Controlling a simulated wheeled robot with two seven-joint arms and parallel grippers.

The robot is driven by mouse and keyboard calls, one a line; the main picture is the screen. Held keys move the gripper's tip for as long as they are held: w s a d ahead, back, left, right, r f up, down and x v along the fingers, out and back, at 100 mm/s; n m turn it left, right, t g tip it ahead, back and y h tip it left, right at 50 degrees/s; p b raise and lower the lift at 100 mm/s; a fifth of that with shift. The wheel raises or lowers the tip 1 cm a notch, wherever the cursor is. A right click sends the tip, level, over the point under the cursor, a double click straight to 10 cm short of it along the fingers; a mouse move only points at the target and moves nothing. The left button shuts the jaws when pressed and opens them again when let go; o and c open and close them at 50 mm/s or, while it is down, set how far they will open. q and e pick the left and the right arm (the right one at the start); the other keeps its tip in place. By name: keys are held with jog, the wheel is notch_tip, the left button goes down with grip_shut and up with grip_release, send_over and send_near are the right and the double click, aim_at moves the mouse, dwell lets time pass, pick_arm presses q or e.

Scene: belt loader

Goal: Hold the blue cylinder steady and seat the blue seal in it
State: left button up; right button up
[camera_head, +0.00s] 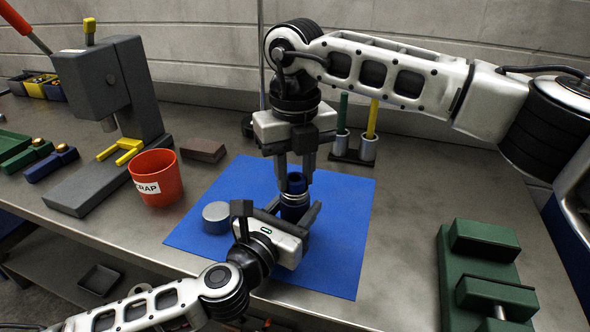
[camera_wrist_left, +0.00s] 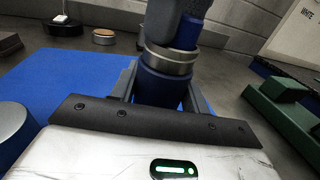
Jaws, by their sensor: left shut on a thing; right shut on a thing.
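The blue cylinder (camera_head: 293,212) stands upright on the blue mat, with a metal band near its top that shows in the left wrist view (camera_wrist_left: 168,62). My left gripper (camera_head: 295,208) is shut on it from the near side, low down. My right gripper (camera_head: 294,184) points straight down above it and is shut on the blue seal (camera_head: 295,180). The seal also shows in the left wrist view (camera_wrist_left: 187,33), partly hidden by a dark finger. It is right at the cylinder's top; I cannot tell how deep it sits.
A silver round part (camera_head: 216,217) lies on the blue mat (camera_head: 345,240), left of my left gripper. An orange scrap cup (camera_head: 157,180) and a grey press (camera_head: 110,90) stand left. A holder with green and yellow sticks (camera_head: 367,148) is behind. A green fixture (camera_head: 455,285) is right.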

jog(key=shift+f, duration=0.1)
pick_arm(q)
jog(key=shift+s+d+r, duration=0.1)
pick_arm(e)
jog(key=shift+s+d+f, duration=0.1)
jog(key=shift+f, duration=0.55)
jog(key=o, duration=0.9)
jog(key=shift+o, duration=0.2)
jog(key=shift+d, duration=0.1)
jog(key=shift+r, duration=0.1)
notch_tip(320, 180, up, 13)
jog(key=shift+a+r, duration=0.2)
pick_arm(q)
jog(key=o, duration=1.5)
